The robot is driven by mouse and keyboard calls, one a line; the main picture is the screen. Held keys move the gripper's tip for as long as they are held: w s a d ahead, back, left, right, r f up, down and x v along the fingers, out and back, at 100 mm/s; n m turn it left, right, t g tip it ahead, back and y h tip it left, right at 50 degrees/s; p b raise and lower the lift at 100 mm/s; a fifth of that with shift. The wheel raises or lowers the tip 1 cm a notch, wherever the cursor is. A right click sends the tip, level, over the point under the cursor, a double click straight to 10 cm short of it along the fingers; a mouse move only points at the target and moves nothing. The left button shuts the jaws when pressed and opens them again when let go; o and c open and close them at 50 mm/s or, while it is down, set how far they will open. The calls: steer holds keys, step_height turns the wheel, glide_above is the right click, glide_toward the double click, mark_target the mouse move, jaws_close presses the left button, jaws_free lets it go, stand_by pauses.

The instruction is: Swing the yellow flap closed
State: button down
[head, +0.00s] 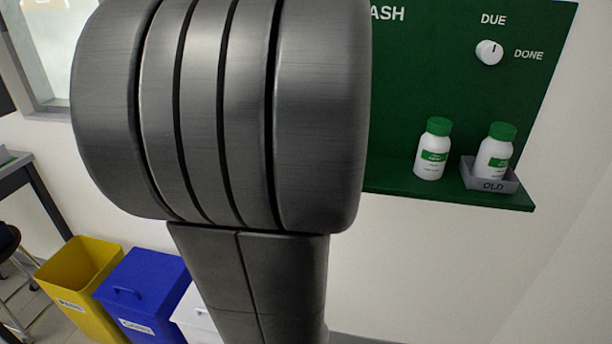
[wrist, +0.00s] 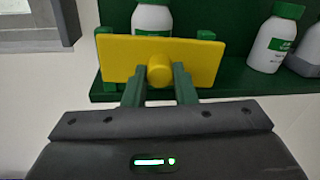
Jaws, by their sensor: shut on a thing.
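The yellow flap (wrist: 115,62) is a flat rectangular plate with a round yellow knob (wrist: 159,72) at its lower middle. It stands in front of a white bottle (wrist: 152,18) at the edge of the green shelf, between two short green posts (wrist: 205,35). My gripper (wrist: 160,78) has its two green fingers either side of the knob, shut on it. I cannot tell from this angle how far the flap is swung. In the head view my arm hides the flap and gripper.
White bottles with green caps (head: 433,150) stand on the green shelf (head: 400,181); one is in a grey tray marked OLD (head: 491,186). A white dial (head: 489,52) is on the green board (head: 430,90). Yellow (head: 85,262) and blue (head: 145,275) bins stand on the floor at lower left.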

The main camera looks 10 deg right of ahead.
steer(key=shift+r, duration=0.1)
stand_by(0.4)
steer(key=c, duration=1.2)
jaws_free()
steer(key=shift+o, duration=0.2)
step_height(320, 180, up, 10)
steer(key=p, duration=0.1)
step_height(320, 180, down, 10)
steer(key=shift+b, duration=0.45)
